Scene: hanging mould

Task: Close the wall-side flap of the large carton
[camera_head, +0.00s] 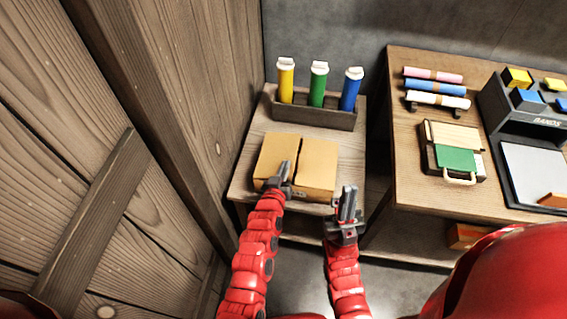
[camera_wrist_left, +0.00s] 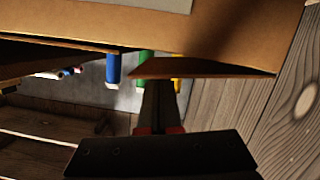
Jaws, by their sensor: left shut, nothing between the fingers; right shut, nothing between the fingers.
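The large carton (camera_head: 318,165) is a brown cardboard box on the small wooden table in the head view. Two flaps show on its top, with a dark gap between them; the left one, beside the plank wall, is the wall-side flap (camera_head: 272,154). My left gripper (camera_head: 284,170) is shut and lies over the wall-side flap, hiding part of it. The left wrist view is upside down; there the flap (camera_wrist_left: 215,70) sits close to the dark fingers (camera_wrist_left: 160,100). Whether they touch it I cannot tell. My right gripper (camera_head: 348,200) is shut and empty, near the carton's front right corner.
A rack (camera_head: 315,117) with yellow, green and blue tubes stands behind the carton. The plank wall (camera_head: 165,90) is close on the left. A larger table (camera_head: 400,180) at the right bears rolls, a green-fronted case (camera_head: 455,160) and a grey bin unit (camera_head: 510,115).

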